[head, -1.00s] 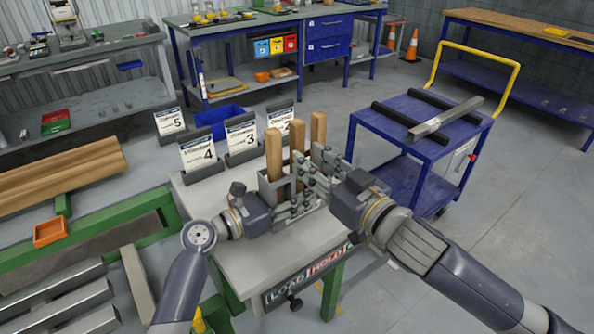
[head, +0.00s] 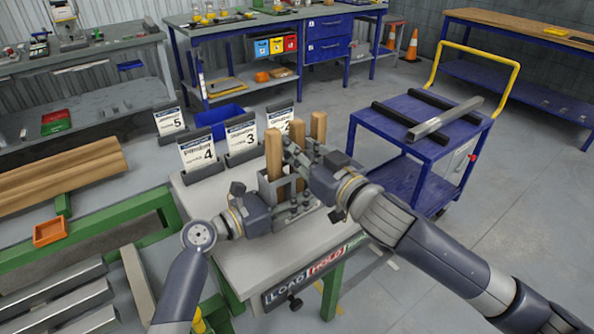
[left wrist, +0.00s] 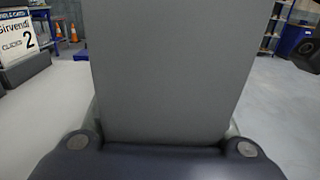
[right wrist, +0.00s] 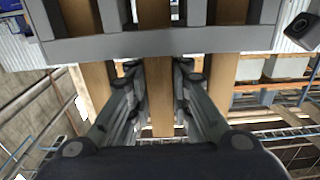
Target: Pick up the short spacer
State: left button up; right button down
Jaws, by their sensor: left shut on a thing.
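Three wooden spacers stand upright in a grey rack (head: 264,186) on the table: a left one (head: 273,152), a middle one (head: 297,130) and a right one (head: 319,126). I cannot tell which is the short one. My right gripper (head: 297,165) is open at the rack. In the right wrist view its fingers (right wrist: 158,78) stand either side of the middle spacer (right wrist: 159,105), with narrow gaps. My left gripper (head: 286,208) is shut low at the rack's front, apparently on the rack. A grey slab (left wrist: 165,70) fills the left wrist view between its fingers.
Numbered sign cards (head: 198,152) in dark stands line the table's back edge. A blue bin (head: 221,120) is behind them. A blue cart (head: 400,150) with a metal bar stands right. The table's front (head: 262,262) is clear.

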notch_tip(320, 180, up, 18)
dwell(0.6)
pick_arm(q)
jog(key=o, duration=1.2)
jog(key=shift+o, duration=0.2)
